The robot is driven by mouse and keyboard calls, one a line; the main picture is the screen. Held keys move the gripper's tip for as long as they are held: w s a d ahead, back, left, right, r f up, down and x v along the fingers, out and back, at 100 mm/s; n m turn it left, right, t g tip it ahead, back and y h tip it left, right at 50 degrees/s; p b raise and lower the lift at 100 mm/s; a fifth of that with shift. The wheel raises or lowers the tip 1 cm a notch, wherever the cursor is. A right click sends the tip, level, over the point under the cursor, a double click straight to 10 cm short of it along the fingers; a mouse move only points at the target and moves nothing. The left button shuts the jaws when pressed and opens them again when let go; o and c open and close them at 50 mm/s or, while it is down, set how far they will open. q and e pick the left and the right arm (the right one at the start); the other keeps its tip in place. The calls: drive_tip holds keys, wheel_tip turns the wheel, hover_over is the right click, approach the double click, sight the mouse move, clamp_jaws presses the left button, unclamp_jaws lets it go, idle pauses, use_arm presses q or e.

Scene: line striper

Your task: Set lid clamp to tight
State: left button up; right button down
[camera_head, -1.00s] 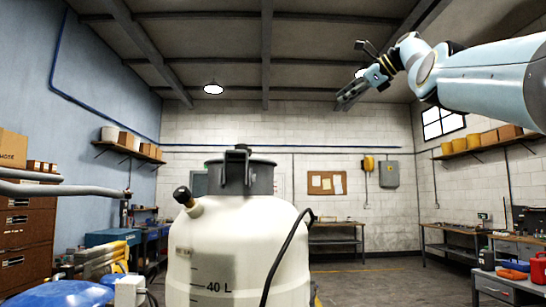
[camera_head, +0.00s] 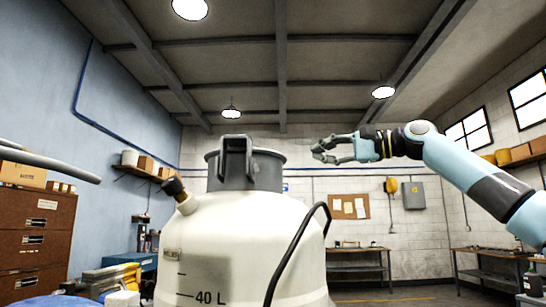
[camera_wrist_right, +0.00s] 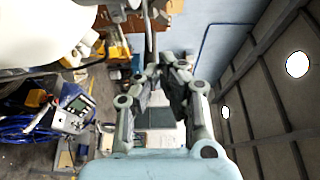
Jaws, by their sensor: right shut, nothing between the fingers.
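A white tank (camera_head: 240,255) with a "40 L" mark stands in the middle of the head view. On its top sits a dark grey lid (camera_head: 268,170). A dark upright clamp lever (camera_head: 237,157) rises at the lid's near side. Whether the clamp is tight or loose I cannot tell. My right gripper (camera_head: 316,150) is right of the lid at about its height, fingers pointing left, apart from it in the picture. It is shut and empty. It also shows in the right wrist view (camera_wrist_right: 168,72), with part of the white tank (camera_wrist_right: 45,32) at upper left. My left gripper is out of view.
A black hose (camera_head: 290,255) runs down the tank's right side. A black-capped spout (camera_head: 176,190) juts out at its left. A grey bar (camera_head: 45,162) reaches in from the left. Brown drawers (camera_head: 30,240) stand behind. Free air separates the lid and my right arm.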

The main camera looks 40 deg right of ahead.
drive_tip(key=s+a+p+x, duration=0.1)
drive_tip(key=a+p+x, duration=0.1)
drive_tip(key=p+x, duration=0.6)
drive_tip(key=x, duration=0.4)
drive_tip(key=shift+a, duration=0.25)
